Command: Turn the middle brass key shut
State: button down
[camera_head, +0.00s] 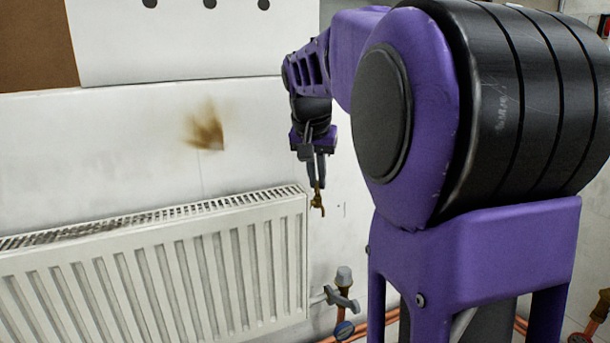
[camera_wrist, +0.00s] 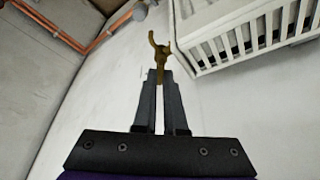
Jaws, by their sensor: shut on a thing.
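My gripper (camera_head: 317,184) points down just to the right of the radiator's upper right corner. Its jaws are closed on a brass key (camera_head: 317,202), which sticks out below the fingertips. In the wrist view my gripper (camera_wrist: 160,76) holds the same brass key (camera_wrist: 160,46) between its two fingertips, with a forked end reaching beyond them. The key is close to the end of the white radiator (camera_head: 160,270); the radiator also shows in the wrist view (camera_wrist: 235,30). I cannot tell whether the key touches the radiator or how far it is turned. No other brass key is clearly visible.
A valve with a grey cap (camera_head: 344,278) stands at the radiator's lower right. Copper pipes (camera_wrist: 105,30) run along the floor edge. A brownish stain (camera_head: 206,128) marks the wall above the radiator. Another valve (camera_head: 600,305) shows at the far right.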

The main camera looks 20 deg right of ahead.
jog(key=m+g+p, duration=0.1)
jog(key=m, duration=0.2)
jog(key=m+g+h+p, duration=0.1)
jog(key=m, duration=0.2)
jog(key=shift+w+a+p, duration=0.15)
jog(key=shift+p, duration=0.15)
jog(key=shift+f+m+g+h+p, duration=0.15)
jog(key=shift+m+g+p, duration=0.25)
jog(key=shift+m, duration=0.55)
jog(key=shift+r+m+g+h+p, duration=0.15)
jog(key=shift+m+g+p, duration=0.25)
jog(key=shift+m, duration=0.55)
jog(key=shift+f, duration=0.15)
jog(key=c, duration=1)
grip_release()
jog(key=shift+w, duration=0.1)
jog(key=p+v, duration=0.2)
jog(key=v, duration=1.5)
jog(key=shift+a+r+p, duration=0.1)
jog(key=shift+r+p, duration=0.1)
jog(key=shift+p, duration=0.2)
